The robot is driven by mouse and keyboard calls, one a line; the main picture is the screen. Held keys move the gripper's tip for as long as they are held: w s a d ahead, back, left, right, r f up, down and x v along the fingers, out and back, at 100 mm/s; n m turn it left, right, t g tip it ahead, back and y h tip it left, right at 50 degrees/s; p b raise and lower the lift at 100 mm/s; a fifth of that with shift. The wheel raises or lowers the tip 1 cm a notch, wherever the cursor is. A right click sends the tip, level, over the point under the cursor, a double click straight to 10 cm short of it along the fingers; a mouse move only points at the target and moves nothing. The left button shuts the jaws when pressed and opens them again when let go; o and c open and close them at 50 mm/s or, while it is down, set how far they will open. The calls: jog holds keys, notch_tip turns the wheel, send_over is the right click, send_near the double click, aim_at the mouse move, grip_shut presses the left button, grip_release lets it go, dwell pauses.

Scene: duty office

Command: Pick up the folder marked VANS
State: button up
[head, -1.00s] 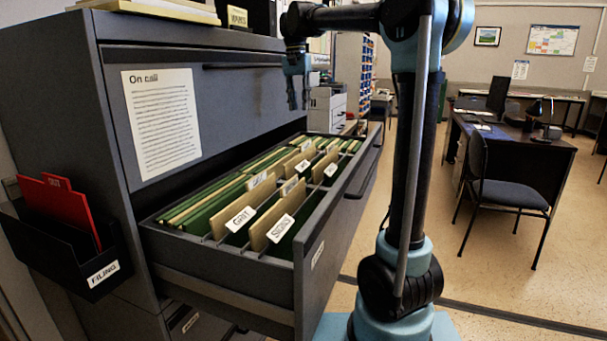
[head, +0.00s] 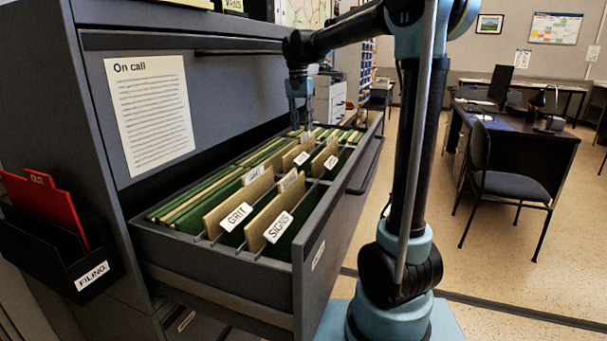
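Cream folders with white tabs stand in the open drawer (head: 297,278). The nearest tabs read GRIT (head: 236,217) and SIGNS (head: 279,228). The tabs farther back (head: 301,158) are too small or angled to read surely. A yellowish label (head: 233,4) on top of the cabinet, cut by the top edge, seems to read VANS; I cannot tell what it is fixed to. My gripper (head: 300,121) points down over the drawer's far end, its two fingers apart, with nothing seen between them. I cannot tell whether the fingertips touch the folders there.
A sheet headed On call (head: 150,115) is on the cabinet front. A black FILING holder (head: 75,262) with red folders (head: 48,212) hangs at left. A chair (head: 507,170) and desk (head: 535,140) stand at right, with open floor before them.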

aim_at(303, 142)
jog(key=shift+d+f, duration=0.2)
jog(key=shift+f, duration=2.9)
jog(key=shift+c, duration=0.3)
grip_shut()
